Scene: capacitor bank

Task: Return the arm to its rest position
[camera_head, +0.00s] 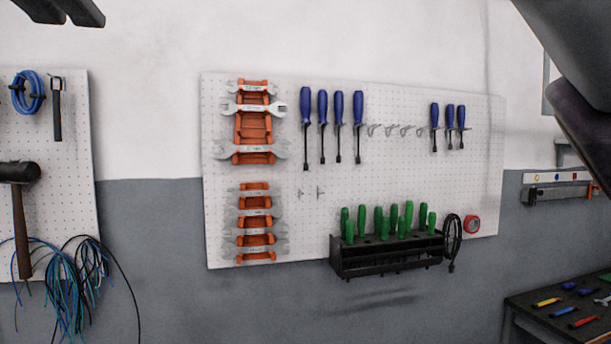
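Two dark finger-like parts of my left gripper (62,12) hang in at the top left corner of the head view. They lie close side by side, and the rest of the gripper is cut off by the top edge. I see nothing held between them, but I cannot tell whether they are open or shut. A large dark link of my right arm (575,60) fills the upper right corner. My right gripper is out of view.
A white pegboard (350,185) on the wall holds wrenches (255,108), blue screwdrivers (323,105) and a black rack (385,258) of green-handled tools. A left pegboard (75,180) carries a hammer (22,200) and cables (70,280). A dark bench (525,310) stands lower right.

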